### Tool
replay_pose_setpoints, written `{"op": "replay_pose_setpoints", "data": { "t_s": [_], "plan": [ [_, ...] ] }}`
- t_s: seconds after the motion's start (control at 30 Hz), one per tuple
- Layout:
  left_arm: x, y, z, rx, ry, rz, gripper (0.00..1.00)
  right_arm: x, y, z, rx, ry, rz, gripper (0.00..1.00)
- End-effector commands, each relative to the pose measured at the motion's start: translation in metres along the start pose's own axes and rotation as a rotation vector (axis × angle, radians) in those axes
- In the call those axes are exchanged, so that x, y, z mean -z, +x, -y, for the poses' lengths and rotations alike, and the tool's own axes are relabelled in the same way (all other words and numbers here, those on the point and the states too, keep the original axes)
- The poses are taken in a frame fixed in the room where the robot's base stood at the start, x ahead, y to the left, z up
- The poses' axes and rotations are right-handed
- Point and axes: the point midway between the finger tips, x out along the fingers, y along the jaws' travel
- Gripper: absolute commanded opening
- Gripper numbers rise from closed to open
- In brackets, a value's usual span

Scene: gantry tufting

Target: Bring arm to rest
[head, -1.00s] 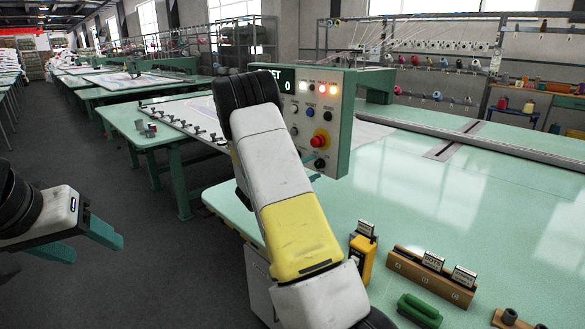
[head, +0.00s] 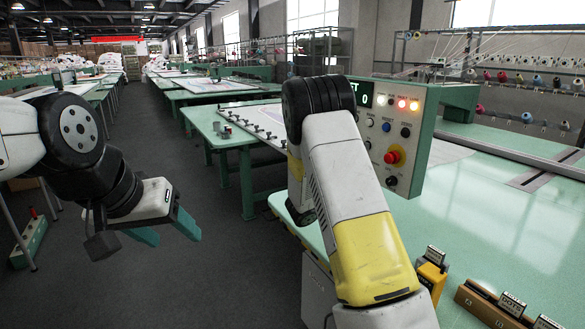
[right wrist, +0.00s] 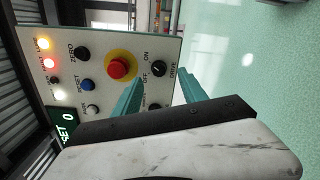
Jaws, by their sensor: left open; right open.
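My left gripper (head: 166,232) is open and empty over the dark floor at the left of the head view, its two teal fingers apart and pointing right and down. My right arm, white and yellow, rises in front of the control panel (head: 413,140). In the head view its gripper is hidden. The right wrist view shows my right gripper (right wrist: 161,86) open, with nothing visibly held between its teal fingers. The panel (right wrist: 110,45) with its red button (right wrist: 119,68) lies beyond the fingers there. Whether a finger touches it I cannot tell.
A pale green table (head: 480,215) fills the right. On its near edge stand a yellow device (head: 432,278) and a brown wooden block (head: 490,308) with small labelled cards. Green work tables (head: 240,140) run back behind. The grey floor (head: 215,270) between is open.

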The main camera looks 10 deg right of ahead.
Motion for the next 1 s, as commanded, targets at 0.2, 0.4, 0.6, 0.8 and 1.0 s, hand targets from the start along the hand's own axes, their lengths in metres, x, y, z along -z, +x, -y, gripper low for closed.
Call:
{"op": "replay_pose_setpoints", "data": {
  "t_s": [0.2,0.4,0.6,0.8,1.0],
  "plan": [
    [0.000,0.000,0.000,0.000,0.000,0.000,0.59,-0.077,-0.007,0.004,0.299,0.101,0.111,0.50],
    [0.000,0.000,0.000,0.000,0.000,0.000,0.59,-0.147,-0.053,0.021,0.689,0.244,0.139,0.50],
    [0.000,0.000,0.000,0.000,0.000,0.000,0.59,-0.190,-0.123,0.026,1.035,0.418,0.049,0.50],
    [0.000,0.000,0.000,0.000,0.000,0.000,0.59,-0.216,-0.202,0.012,1.308,0.622,-0.132,0.50],
    [0.000,0.000,0.000,0.000,0.000,0.000,0.59,-0.234,-0.268,-0.013,1.475,0.822,-0.344,0.50]
  ]
}}
